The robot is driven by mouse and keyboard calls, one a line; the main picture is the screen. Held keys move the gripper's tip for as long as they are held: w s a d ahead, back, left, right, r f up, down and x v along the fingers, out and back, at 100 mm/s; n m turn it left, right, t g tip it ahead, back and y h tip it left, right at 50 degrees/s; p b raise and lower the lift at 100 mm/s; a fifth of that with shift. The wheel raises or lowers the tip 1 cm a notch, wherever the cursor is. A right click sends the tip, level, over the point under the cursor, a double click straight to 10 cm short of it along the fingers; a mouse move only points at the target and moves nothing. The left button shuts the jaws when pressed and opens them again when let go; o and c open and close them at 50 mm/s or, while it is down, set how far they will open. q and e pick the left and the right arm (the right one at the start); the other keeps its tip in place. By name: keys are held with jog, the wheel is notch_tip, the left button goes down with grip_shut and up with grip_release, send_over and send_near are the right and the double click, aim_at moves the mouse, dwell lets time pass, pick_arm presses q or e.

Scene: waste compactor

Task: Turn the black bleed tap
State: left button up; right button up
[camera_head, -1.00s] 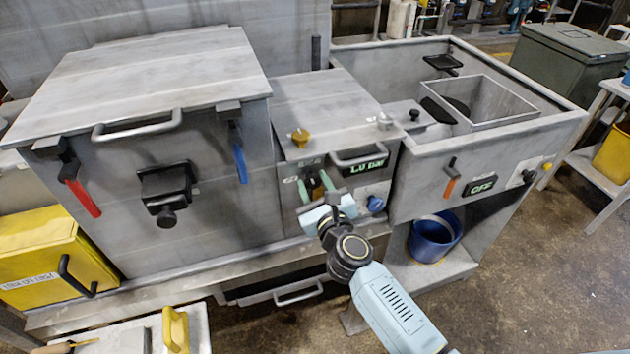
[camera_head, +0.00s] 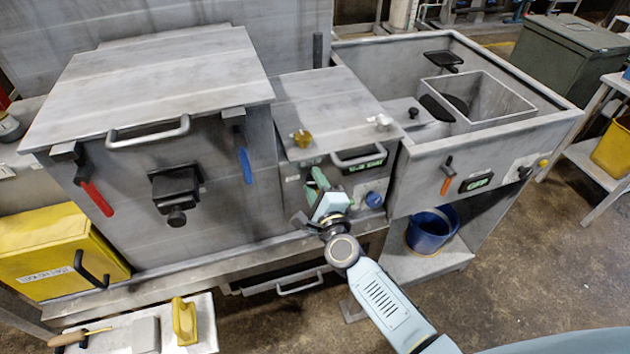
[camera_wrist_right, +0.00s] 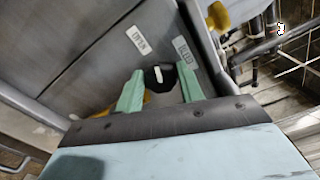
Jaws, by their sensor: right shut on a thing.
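The black bleed tap (camera_wrist_right: 158,77) has a white mark on its face and sits below a label (camera_wrist_right: 187,54) that seems to read BLEED. My right gripper (camera_wrist_right: 160,88) has its green fingers on both sides of the tap and is shut on it. In the head view my right gripper (camera_head: 316,184) is at the front of the small middle unit (camera_head: 330,100), and its body hides the tap. My left gripper is not in view.
A green display (camera_head: 366,162) and blue knob (camera_head: 374,200) are right of my gripper. Red (camera_head: 97,198) and blue (camera_head: 245,165) levers hang on the large left chamber. A blue bucket (camera_head: 430,230) stands on the lower shelf.

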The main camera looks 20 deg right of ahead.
jog(key=shift+n+p, duration=0.35)
jog(key=shift+n, duration=0.85)
jog(key=shift+f, duration=0.1)
jog(key=o, duration=1)
jog(key=shift+c, duration=0.2)
jog(key=s, duration=1.3)
jog(key=shift+s+d+b, duration=0.2)
jog(key=shift+b, duration=0.1)
